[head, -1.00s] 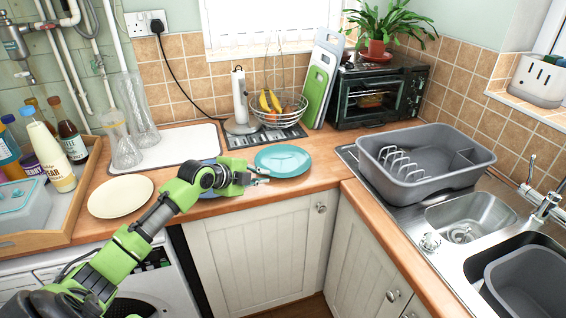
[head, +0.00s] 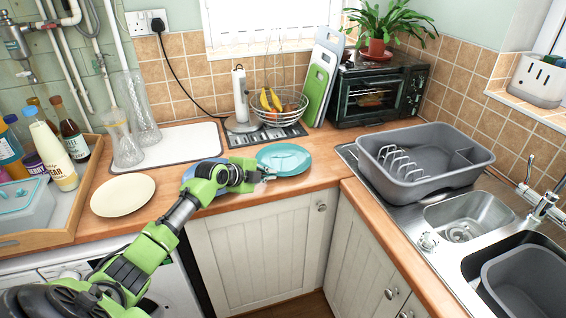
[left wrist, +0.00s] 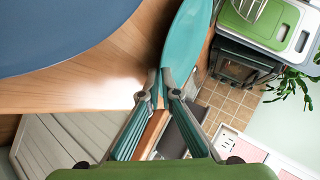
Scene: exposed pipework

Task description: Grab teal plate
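The teal plate (head: 284,157) lies near the counter's front edge, right of my left arm. In the left wrist view the plate (left wrist: 187,42) shows nearly edge-on, with its near rim between the fingertips. My left gripper (head: 266,178) is at the plate's front left rim. In the left wrist view its fingers (left wrist: 160,88) come together around the rim and look shut on it. The plate looks level and at counter height; a small lift cannot be told. My right gripper is not in view.
A blue plate (left wrist: 50,30) lies just left of the gripper, partly hidden by my arm in the head view. A cream plate (head: 122,195) lies further left. The fruit basket (head: 281,110) stands behind, and the grey dish rack (head: 425,165) stands right by the sink.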

